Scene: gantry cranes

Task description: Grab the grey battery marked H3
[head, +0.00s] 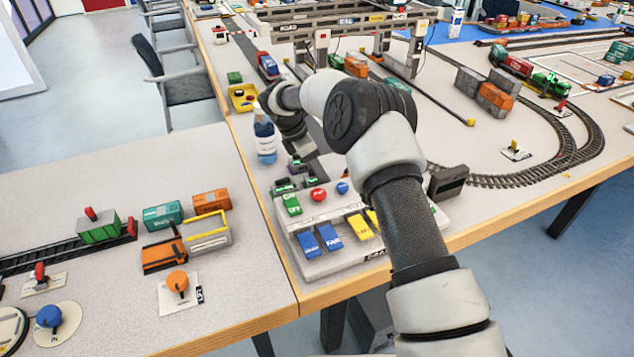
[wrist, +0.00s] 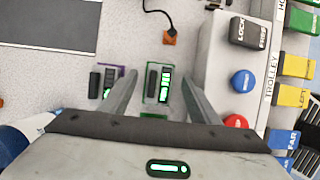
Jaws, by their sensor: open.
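Small dark battery-like blocks with lit green bars lie in coloured outlines on the table. In the wrist view one (wrist: 152,80) sits in a green outline, between my fingers as seen from above. Another (wrist: 95,85) lies to the left in a purple outline, outside the left finger. No H3 marking is readable, so I cannot tell which one is grey H3. My gripper (wrist: 159,80) is open and points down at the green-outlined block; no contact is visible. In the head view the blocks (head: 284,186) show small beside the control panel, partly hidden by my arm.
The control panel (head: 318,268) with coloured buttons stands close to the right in the wrist view. A blue-and-white bottle (head: 265,142) stands just left of my gripper. A yellow tray (head: 236,104) is behind it. A cable ends in an orange plug (wrist: 169,38) ahead of the blocks.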

